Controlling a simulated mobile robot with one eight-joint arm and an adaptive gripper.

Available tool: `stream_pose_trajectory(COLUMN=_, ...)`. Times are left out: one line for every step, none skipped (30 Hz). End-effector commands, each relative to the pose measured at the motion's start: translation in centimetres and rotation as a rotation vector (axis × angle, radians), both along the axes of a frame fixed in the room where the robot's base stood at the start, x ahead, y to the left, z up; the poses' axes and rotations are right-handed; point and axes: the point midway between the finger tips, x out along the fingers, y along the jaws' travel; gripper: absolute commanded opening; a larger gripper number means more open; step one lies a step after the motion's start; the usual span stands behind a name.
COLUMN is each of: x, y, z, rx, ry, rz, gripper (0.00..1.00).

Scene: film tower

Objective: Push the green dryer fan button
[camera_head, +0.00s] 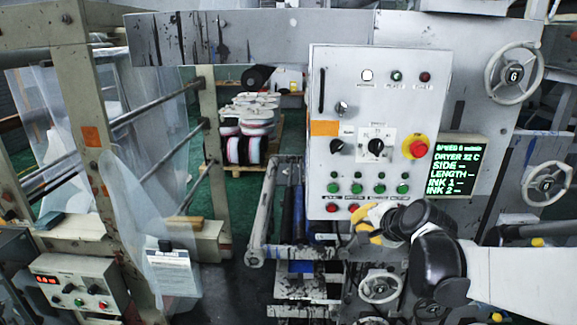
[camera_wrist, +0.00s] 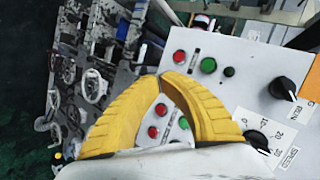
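A grey-white control panel (camera_head: 318,120) carries a row of several green buttons (camera_head: 379,188) with red buttons (camera_head: 331,208) below. The labels are too small to tell which green button is the dryer fan. My gripper (camera_head: 360,223) has yellow fingers and is at the panel's lower edge, just below the green row, partly covering the red row. In the wrist view the fingertips (camera_wrist: 161,77) meet with nothing held. There, one green button (camera_wrist: 208,65) shows right of the tips and another green button (camera_wrist: 183,122) shows between the fingers. I cannot tell whether the tips touch the panel.
A red emergency button on yellow (camera_head: 416,147) and black knobs (camera_head: 376,146) sit above the green row. Handwheels (camera_head: 380,286) and rollers (camera_head: 298,205) lie below and left. A smaller control box (camera_head: 75,284) stands lower left.

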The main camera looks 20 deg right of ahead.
Motion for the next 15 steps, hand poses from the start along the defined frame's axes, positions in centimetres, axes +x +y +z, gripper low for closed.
stream_pose_trajectory(x=0.29, y=-0.55, z=0.91, rx=0.014, ry=-0.006, rz=-0.015, gripper=0.00)
stream_pose_trajectory(x=0.39, y=-0.76, z=1.04, rx=0.021, ry=-0.010, rz=-0.021, gripper=0.00)
stream_pose_trajectory(x=0.51, y=-0.96, z=1.15, rx=0.029, ry=-0.012, rz=-0.029, gripper=0.00)
stream_pose_trajectory(x=0.57, y=-1.07, z=1.20, rx=0.033, ry=-0.014, rz=-0.032, gripper=0.00)
stream_pose_trajectory(x=0.62, y=-1.15, z=1.21, rx=0.036, ry=-0.016, rz=-0.035, gripper=0.00)
stream_pose_trajectory(x=0.66, y=-1.21, z=1.20, rx=0.039, ry=-0.017, rz=-0.037, gripper=0.00)
stream_pose_trajectory(x=0.67, y=-1.23, z=1.17, rx=0.040, ry=-0.018, rz=-0.038, gripper=0.00)
stream_pose_trajectory(x=0.67, y=-1.24, z=1.14, rx=0.040, ry=-0.018, rz=-0.038, gripper=0.00)
stream_pose_trajectory(x=0.67, y=-1.23, z=1.10, rx=0.040, ry=-0.018, rz=-0.038, gripper=0.00)
stream_pose_trajectory(x=0.66, y=-1.22, z=1.07, rx=0.040, ry=-0.018, rz=-0.038, gripper=0.00)
stream_pose_trajectory(x=0.66, y=-1.21, z=1.07, rx=0.039, ry=-0.018, rz=-0.037, gripper=0.00)
stream_pose_trajectory(x=0.65, y=-1.21, z=1.06, rx=0.039, ry=-0.017, rz=-0.037, gripper=0.00)
stream_pose_trajectory(x=0.66, y=-1.21, z=1.07, rx=0.039, ry=-0.017, rz=-0.037, gripper=0.00)
stream_pose_trajectory(x=0.66, y=-1.20, z=1.06, rx=0.039, ry=-0.017, rz=-0.037, gripper=0.00)
stream_pose_trajectory(x=0.68, y=-1.20, z=1.06, rx=0.038, ry=-0.017, rz=-0.037, gripper=0.00)
